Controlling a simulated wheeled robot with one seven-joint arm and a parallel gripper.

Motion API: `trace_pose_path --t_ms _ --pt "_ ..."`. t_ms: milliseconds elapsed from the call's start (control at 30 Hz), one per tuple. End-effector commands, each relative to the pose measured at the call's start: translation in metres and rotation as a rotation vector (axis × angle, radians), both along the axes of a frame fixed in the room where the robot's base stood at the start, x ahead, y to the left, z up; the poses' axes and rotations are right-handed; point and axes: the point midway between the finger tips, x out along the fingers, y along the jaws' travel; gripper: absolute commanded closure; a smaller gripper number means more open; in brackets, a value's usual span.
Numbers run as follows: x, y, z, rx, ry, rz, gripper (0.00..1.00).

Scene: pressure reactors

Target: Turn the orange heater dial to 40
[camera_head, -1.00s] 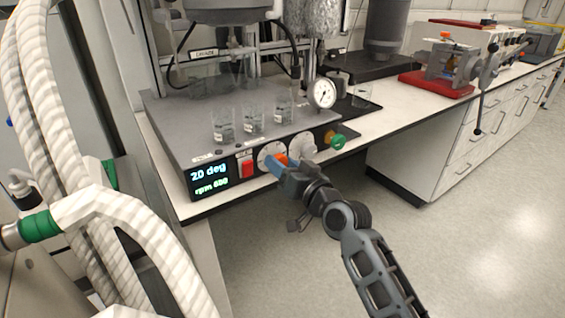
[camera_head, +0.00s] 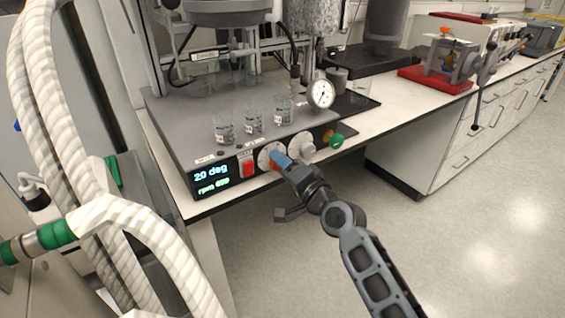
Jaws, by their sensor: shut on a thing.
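The orange heater dial (camera_head: 275,168) sits on a round white plate on the front panel of the grey reactor base. The arm reaches in from the lower right. The display (camera_head: 212,178) left of the dial reads "20 deg" on its upper line and an rpm value on its lower line, too small to read surely. The dial's pointer and scale marks cannot be made out.
A red switch (camera_head: 248,167) is just left of the dial, and a white knob (camera_head: 301,147) is close on its right. A green knob (camera_head: 336,140) is farther right. Glass beakers (camera_head: 253,121) stand on the base above. Thick white hoses (camera_head: 60,150) fill the left side. Open floor lies at lower right.

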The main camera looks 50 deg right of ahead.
Motion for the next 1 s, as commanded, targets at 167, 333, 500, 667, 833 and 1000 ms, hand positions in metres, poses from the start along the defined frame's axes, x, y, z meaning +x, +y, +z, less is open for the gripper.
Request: trace_pose_path --t_ms 167,333,500,667,833,1000 --pt "-0.0006 -0.0009 -0.0002 0.034 -0.01 -0.002 0.84" --pt "-0.0007 -0.0009 -0.0005 0.043 -0.012 -0.002 0.84" --pt "-0.0007 -0.001 -0.0006 0.043 -0.012 -0.002 0.84" --pt "-0.0007 -0.001 -0.0007 0.042 -0.012 -0.002 0.5" --pt "-0.0004 -0.0007 -0.0005 0.041 -0.011 -0.001 0.34" --pt "-0.0002 -0.0004 -0.0003 0.041 -0.012 -0.001 0.28"
